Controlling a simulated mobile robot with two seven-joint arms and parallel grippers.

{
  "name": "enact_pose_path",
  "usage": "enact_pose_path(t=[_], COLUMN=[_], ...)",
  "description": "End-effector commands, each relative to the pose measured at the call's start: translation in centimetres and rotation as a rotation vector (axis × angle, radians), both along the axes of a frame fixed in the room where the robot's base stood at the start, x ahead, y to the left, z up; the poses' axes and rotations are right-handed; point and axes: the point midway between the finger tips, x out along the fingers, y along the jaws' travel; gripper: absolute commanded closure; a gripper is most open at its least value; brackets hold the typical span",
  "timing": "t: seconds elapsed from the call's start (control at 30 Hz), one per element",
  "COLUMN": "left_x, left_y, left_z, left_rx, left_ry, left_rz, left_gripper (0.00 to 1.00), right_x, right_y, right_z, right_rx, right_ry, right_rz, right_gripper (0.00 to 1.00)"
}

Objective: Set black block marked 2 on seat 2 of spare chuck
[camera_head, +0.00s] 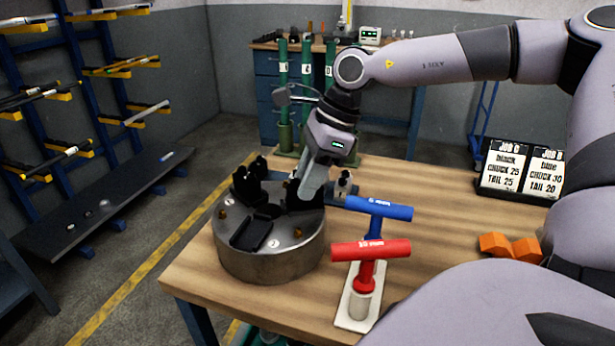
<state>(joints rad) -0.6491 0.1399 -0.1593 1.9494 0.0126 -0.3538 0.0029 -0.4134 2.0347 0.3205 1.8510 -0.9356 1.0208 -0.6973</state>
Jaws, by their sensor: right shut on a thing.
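The spare chuck (272,264) is a round grey metal drum on the wooden bench. A dark flat seat (252,233) lies bare at its front, and a black stepped block (247,187) stands at its back left. My right gripper (308,192) points down over the back right of the chuck, shut on a black block (297,203). The fingers hide part of this block. Its number is not readable, and I cannot tell whether it touches the chuck. My left gripper is not in view.
A blue T-handle key (379,208) and a red T-handle key (371,250) stand in a pale holder (349,312) right of the chuck. Orange blocks (510,247) and job signs (521,170) are at the right. Bare bench lies between.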

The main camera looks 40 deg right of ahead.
Motion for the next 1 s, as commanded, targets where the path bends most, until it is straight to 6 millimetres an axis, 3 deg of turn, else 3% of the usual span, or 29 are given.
enact_pose_path(t=[0.43,0.47,0.53,0.57,0.93,1.0], left_x=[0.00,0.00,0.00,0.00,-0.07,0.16], left_y=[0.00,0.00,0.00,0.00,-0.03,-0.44], left_z=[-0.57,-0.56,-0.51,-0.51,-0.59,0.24], left_rx=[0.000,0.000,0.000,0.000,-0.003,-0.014], left_ry=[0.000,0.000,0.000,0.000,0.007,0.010], left_rz=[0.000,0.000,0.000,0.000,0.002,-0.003], left_gripper=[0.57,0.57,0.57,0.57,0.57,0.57], right_x=[0.07,0.08,0.06,0.06,-0.03,-0.02], right_y=[0.02,0.03,0.03,0.02,-0.01,-0.07], right_z=[-0.35,-0.33,-0.29,-0.30,-0.51,-0.27], right_rx=[0.000,0.000,0.000,0.000,0.000,0.000], right_ry=[-0.004,-0.004,-0.004,-0.003,0.001,-0.001], right_rz=[0.000,0.000,0.000,0.000,0.000,0.000], right_gripper=[1.00,0.65,0.42,0.39,0.39,0.39])
